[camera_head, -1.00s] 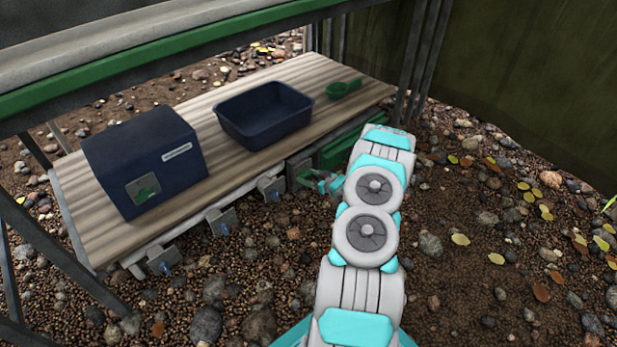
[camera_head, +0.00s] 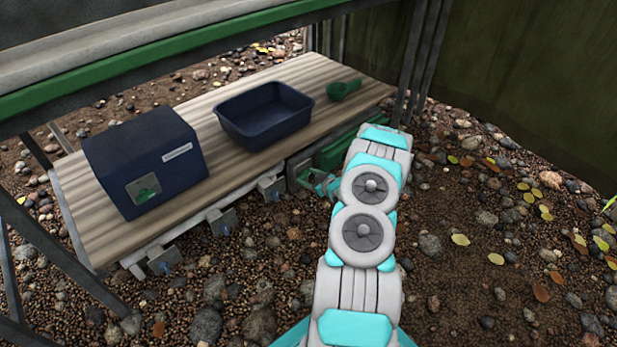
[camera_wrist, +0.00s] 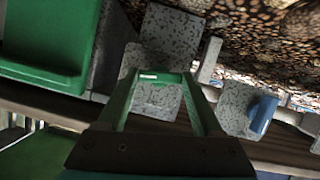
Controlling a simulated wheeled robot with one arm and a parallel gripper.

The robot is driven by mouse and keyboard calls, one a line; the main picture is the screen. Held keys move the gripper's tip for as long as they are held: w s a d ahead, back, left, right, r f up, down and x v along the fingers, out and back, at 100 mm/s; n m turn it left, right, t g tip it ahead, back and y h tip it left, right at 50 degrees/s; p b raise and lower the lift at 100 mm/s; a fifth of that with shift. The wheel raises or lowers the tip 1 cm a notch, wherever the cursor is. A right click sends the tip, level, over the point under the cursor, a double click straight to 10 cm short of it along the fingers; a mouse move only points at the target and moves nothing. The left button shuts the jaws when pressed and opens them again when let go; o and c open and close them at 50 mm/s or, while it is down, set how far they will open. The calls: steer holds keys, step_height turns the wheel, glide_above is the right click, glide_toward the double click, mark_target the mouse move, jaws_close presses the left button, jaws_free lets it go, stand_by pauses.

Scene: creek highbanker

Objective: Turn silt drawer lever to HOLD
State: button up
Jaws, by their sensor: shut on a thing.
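The green silt drawer (camera_head: 345,146) sits under the right end of the wooden deck, and its green face also shows in the wrist view (camera_wrist: 45,35). Beside it is a grey mounting plate (camera_wrist: 157,98) with green parts in front. My gripper (camera_wrist: 160,78) is at this plate, its green fingers reaching forward and closed on what seems to be the silt drawer lever. The lever is mostly hidden by the fingers, and I cannot read its position or any HOLD mark. In the head view my gripper (camera_head: 318,183) is small and partly covered by my arm.
Several grey plates with blue levers (camera_head: 222,224) line the deck's front edge; one blue lever (camera_wrist: 263,116) is close right of my gripper. On the wooden deck (camera_head: 95,215) stand a navy box (camera_head: 150,155), a navy tub (camera_head: 262,133) and a green scoop (camera_head: 343,90). Open gravel lies in front.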

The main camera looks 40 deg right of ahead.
steer(key=shift+a+n+h+p, duration=0.2)
steer(key=shift+n+h+p, duration=0.35)
steer(key=shift+n, duration=0.35)
steer(key=shift+a+n+t+h+p, duration=0.1)
steer(key=shift+n+t+h+p, duration=0.2)
steer(key=shift+n+h+p, duration=0.6)
steer(key=n+p, duration=0.2)
steer(key=p, duration=0.1)
steer(key=n+t+h+p, duration=0.1)
steer(key=n+p, duration=0.1)
steer(key=p, duration=0.2)
steer(key=shift+a+h, duration=0.15)
steer(key=shift+h, duration=0.1)
steer(key=shift+n+t+p, duration=0.3)
steer(key=shift+n+p, duration=0.1)
steer(key=shift+p, duration=0.05)
steer(key=shift+s+f+n+p, duration=0.1)
steer(key=shift+f+n+p, duration=0.1)
steer(key=shift+n+p, duration=0.1)
steer(key=shift+n+h, duration=0.3)
steer(key=shift+f+n+t, duration=0.25)
steer(key=shift+n+t, duration=0.15)
steer(key=shift+n, duration=0.1)
steer(key=shift+n+t+h, duration=0.3)
steer(key=shift+n, duration=0.4)
steer(key=shift+r, duration=0.1)
